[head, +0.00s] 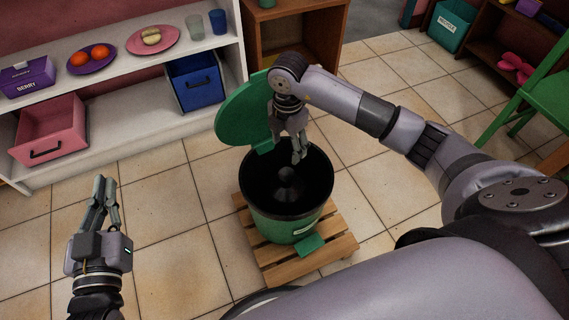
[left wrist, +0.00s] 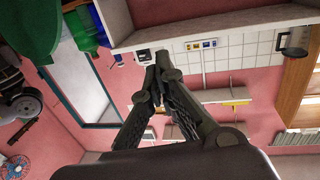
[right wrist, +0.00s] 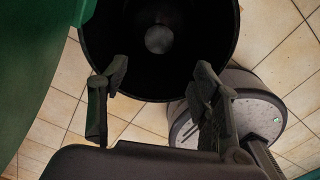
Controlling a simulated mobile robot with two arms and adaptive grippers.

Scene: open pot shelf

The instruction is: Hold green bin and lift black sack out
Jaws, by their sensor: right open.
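The green bin (head: 275,230) stands on a wooden pallet with its round green lid (head: 238,112) swung open. The black sack (head: 286,176) sits inside, its raised knotted top near the middle; in the right wrist view a greyish knob (right wrist: 159,40) shows in the dark interior. My right gripper (head: 300,155) is open and empty, pointing down above the bin's far rim; its fingers also show in the right wrist view (right wrist: 155,85). My left gripper (head: 104,180) is away to the left of the bin, its fingertips together with nothing between them, as the left wrist view (left wrist: 158,72) shows.
The pallet (head: 335,245) lies on a tiled floor. A white shelf (head: 120,145) at the back left holds a pink drawer bin (head: 50,130), a blue bin (head: 195,82), plates and cups. A green chair (head: 540,105) stands at right. The floor between my left gripper and the bin is clear.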

